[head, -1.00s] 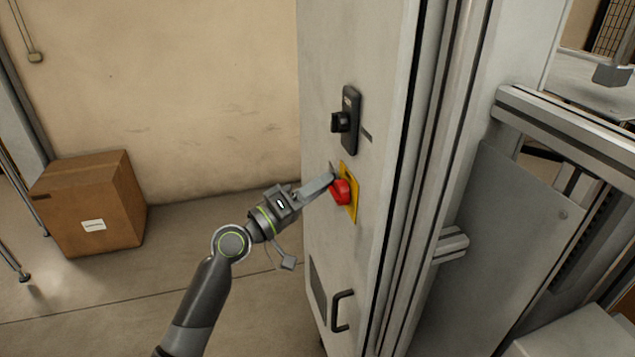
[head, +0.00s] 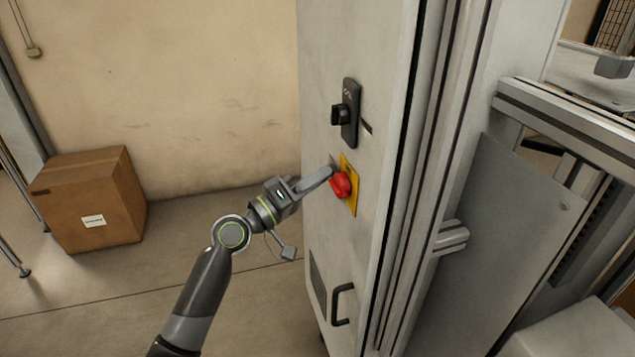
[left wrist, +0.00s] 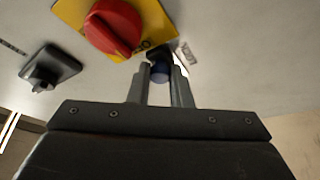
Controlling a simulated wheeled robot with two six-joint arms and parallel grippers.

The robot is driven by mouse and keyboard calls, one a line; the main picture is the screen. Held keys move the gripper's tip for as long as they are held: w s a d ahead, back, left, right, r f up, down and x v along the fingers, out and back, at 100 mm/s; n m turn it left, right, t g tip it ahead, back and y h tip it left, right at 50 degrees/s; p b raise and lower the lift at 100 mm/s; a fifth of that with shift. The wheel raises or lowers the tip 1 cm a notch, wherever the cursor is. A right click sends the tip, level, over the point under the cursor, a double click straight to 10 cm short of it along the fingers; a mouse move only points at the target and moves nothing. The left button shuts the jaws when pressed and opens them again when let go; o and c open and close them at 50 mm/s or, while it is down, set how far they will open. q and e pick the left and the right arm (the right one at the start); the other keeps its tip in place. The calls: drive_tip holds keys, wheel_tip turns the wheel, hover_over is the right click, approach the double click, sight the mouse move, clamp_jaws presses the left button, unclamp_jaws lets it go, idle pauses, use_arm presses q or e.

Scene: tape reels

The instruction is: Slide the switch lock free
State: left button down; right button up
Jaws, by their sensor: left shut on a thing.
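A red rotary switch (head: 340,185) sits on a yellow plate (head: 350,204) on the grey cabinet's side. The switch (left wrist: 113,28) and plate (left wrist: 70,12) also show at the top of the left wrist view. My left gripper (head: 331,171) is at the plate's left edge, beside the red switch. In the left wrist view, its fingers (left wrist: 160,82) are shut on a small dark lock piece with a bluish rounded end (left wrist: 160,72), next to the plate's edge. The fingers hide part of the piece. My right gripper is not in view.
A black rotary handle (head: 341,115) stands out above the yellow plate. A black pull handle (head: 342,305) is lower on the cabinet (head: 375,60). A cardboard box (head: 92,200) is on the floor at left. The floor between box and cabinet is clear.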

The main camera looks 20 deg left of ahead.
use_arm(q)
drive_tip(key=shift+w+a+f+b, duration=0.15)
drive_tip(key=shift+w+a+b, duration=0.35)
drive_tip(key=shift+w+b, duration=0.2)
drive_tip(key=shift+w+a, duration=0.1)
drive_tip(key=shift+w, duration=0.05)
drive_tip(key=shift+r, duration=0.25)
drive_tip(key=c, duration=1.5)
unclamp_jaws()
drive_tip(key=shift+c, duration=0.2)
drive_tip(key=shift+o, duration=1.2)
drive_tip(key=shift+w+f, duration=0.1)
